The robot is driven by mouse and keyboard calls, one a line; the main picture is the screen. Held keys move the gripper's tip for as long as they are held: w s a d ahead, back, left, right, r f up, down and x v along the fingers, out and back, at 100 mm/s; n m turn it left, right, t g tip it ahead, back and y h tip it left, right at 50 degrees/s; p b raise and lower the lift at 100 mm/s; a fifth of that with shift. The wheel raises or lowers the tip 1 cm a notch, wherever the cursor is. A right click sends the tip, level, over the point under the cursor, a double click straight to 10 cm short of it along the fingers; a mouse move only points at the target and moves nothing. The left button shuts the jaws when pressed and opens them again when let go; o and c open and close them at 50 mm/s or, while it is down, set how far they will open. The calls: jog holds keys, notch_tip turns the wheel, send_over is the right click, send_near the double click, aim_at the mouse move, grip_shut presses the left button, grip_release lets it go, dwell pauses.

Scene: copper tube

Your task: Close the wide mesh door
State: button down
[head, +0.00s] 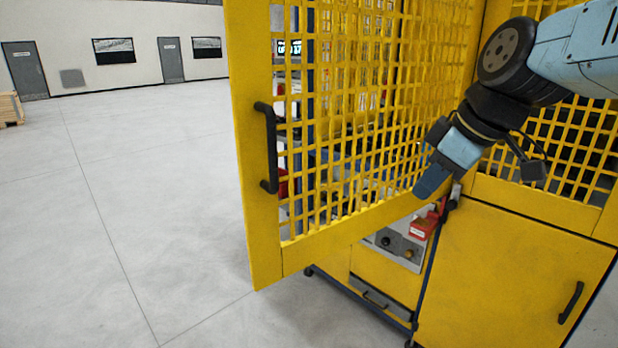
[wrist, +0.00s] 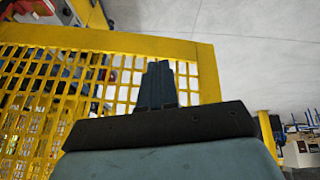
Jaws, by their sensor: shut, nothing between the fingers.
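The wide mesh door (head: 262,222) is yellow, with a black handle (head: 267,148) on its left edge. It stands swung open toward the camera, and the inside of the machine shows past and through it. My gripper (head: 428,190) is shut and empty, with its tip pointing down and left in front of the mesh near the door's lower right part. In the wrist view my gripper (wrist: 158,75) shows over the door's mesh near its yellow frame (wrist: 207,75). I cannot tell whether the fingers touch the door.
Below the mesh is a solid yellow lower cabinet door (head: 510,275) with a black handle (head: 571,302). A small panel with knobs and a red box (head: 422,228) sits behind the door's lower edge. The grey floor (head: 120,200) to the left is clear.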

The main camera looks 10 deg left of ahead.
jog(key=w+a+r+n+g+y, duration=0.1)
jog(key=w+a+r+n+y, duration=0.1)
jog(key=a+n, duration=0.4)
jog(key=w+a+r+n+g+y, duration=0.1)
jog(key=w+a+r+n+g, duration=0.1)
jog(key=a+n, duration=0.4)
send_near(290, 195)
jog(key=shift+n, duration=0.4)
jog(key=f, duration=0.2)
jog(key=s+a+f, duration=0.1)
jog(key=f, duration=0.1)
jog(key=shift+a, duration=0.1)
jog(key=shift+w+a, duration=0.55)
jog(key=shift+w, duration=0.05)
